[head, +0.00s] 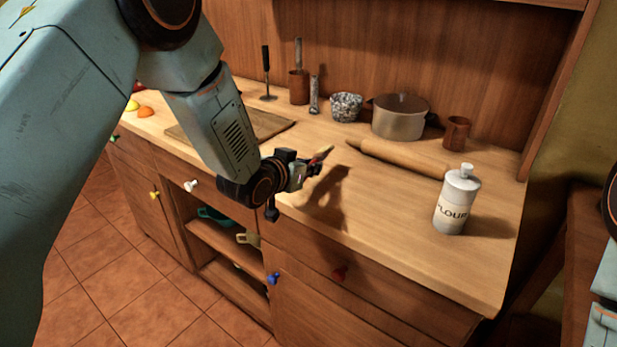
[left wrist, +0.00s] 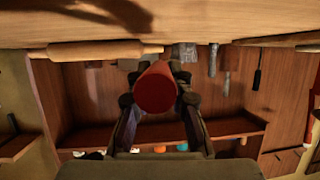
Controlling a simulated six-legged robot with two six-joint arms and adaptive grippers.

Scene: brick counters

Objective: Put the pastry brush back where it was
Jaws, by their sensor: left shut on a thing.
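The pastry brush (head: 321,154) is in my left gripper (head: 305,170), which is shut on it above the middle of the wooden counter. In the head view a short reddish piece with a pale part sticks out past the fingers, tilted up to the right. In the left wrist view, the round red end of the brush (left wrist: 155,92) faces the camera between the two dark fingers. The rest of the brush is hidden behind that end. My right gripper is out of view; only part of my right arm shows at the right edge.
Along the back stand a lidded pot (head: 400,120), a speckled bowl (head: 346,107), wooden cups (head: 299,88) (head: 457,132) and an upright utensil (head: 266,70). A cutting board (head: 265,124) is left. The counter front is clear.

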